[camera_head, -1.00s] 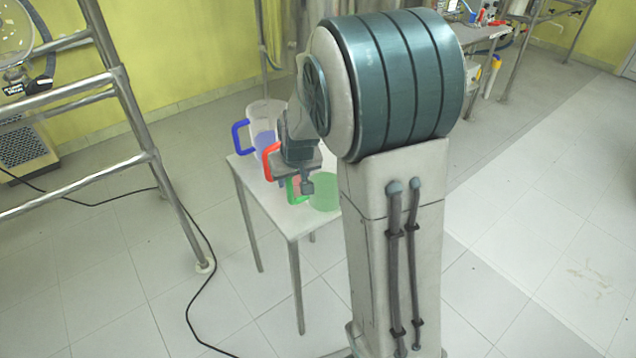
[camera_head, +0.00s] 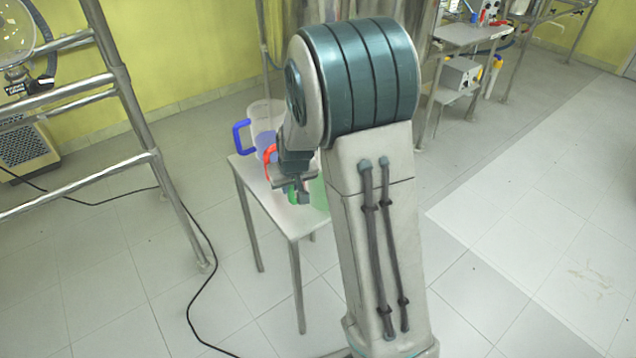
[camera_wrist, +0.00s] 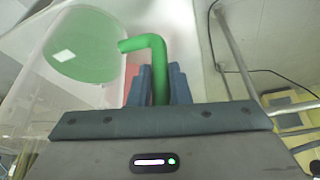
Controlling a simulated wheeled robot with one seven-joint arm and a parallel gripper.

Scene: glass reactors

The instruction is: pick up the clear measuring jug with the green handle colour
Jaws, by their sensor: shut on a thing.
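The clear measuring jug with the green handle shows in the wrist view, its clear wall and green base (camera_wrist: 85,45) at the upper left. Its green handle (camera_wrist: 158,65) runs down between the two dark fingers of my gripper (camera_wrist: 160,85), which are shut on it. In the head view my gripper (camera_head: 303,198) is over the small white table, and the jug (camera_head: 318,192) is mostly hidden behind my arm. A jug with a blue handle (camera_head: 241,137) and one with a red handle (camera_head: 268,160) stand behind it.
The small white table (camera_head: 250,178) carries the jugs. A metal frame (camera_head: 130,110) with rails stands at the left, and a black cable (camera_head: 200,300) lies on the floor. A bench (camera_head: 465,35) stands at the back right. The right floor is clear.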

